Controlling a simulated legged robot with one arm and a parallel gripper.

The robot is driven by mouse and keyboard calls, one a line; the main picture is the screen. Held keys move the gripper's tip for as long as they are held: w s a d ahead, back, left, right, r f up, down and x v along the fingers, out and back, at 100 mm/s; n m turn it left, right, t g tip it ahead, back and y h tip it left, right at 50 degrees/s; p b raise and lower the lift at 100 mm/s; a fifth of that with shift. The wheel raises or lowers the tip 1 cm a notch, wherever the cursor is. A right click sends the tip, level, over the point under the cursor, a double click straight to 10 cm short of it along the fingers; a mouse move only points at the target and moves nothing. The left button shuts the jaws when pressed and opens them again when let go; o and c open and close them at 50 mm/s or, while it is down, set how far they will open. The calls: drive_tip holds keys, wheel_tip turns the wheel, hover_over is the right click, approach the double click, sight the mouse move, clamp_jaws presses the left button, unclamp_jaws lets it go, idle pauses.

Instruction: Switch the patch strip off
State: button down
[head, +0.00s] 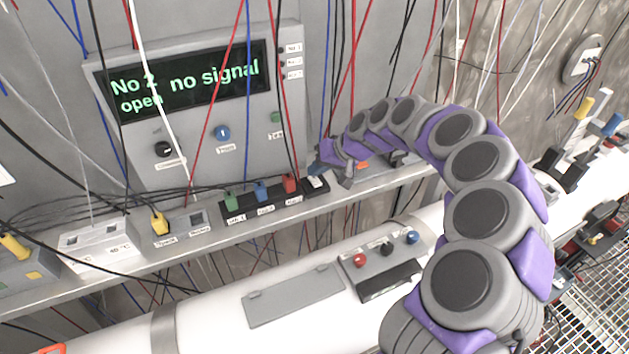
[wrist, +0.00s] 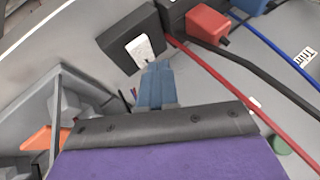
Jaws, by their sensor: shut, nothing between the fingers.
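The patch strip (head: 262,210) is a black bar on the grey shelf in the head view, with green, blue and red plugs in it. At its right end is a black block with a white switch (head: 316,182); the same white switch (wrist: 144,49) shows in the wrist view. My gripper (head: 317,169) is at this right end, its blue fingers shut and empty. In the wrist view the fingertips (wrist: 157,66) are right beside the switch's lower edge; I cannot tell whether they touch it. The switch's position is not clear.
A display panel (head: 210,110) reading "No 2 no signal open" stands behind the strip. Many cables hang around it. A red plug (wrist: 208,24) is near the fingers, and a red cable (wrist: 225,75) runs close on their right. An orange part (wrist: 45,140) lies left.

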sight(316, 178)
drive_tip(key=shift+f, duration=0.1)
drive_tip(key=shift+s+d+f+b, duration=0.1)
drive_tip(key=shift+f+b, duration=0.15)
drive_tip(key=shift+b, duration=0.1)
drive_tip(key=shift+s+f, duration=0.15)
drive_tip(key=shift+f, duration=0.05)
idle(0.8)
drive_tip(key=shift+r, duration=0.15)
drive_tip(key=shift+w+r, duration=0.3)
drive_tip(key=shift+a, duration=0.2)
drive_tip(key=shift+s, duration=0.1)
drive_tip(key=shift+r, duration=0.1)
drive_tip(key=shift+w+r+p, duration=0.2)
drive_tip(key=shift+r+p, duration=0.25)
drive_tip(key=shift+r, duration=0.8)
drive_tip(key=shift+w+r+p, duration=0.15)
drive_tip(key=shift+r+p, duration=0.25)
drive_tip(key=shift+r, duration=0.8)
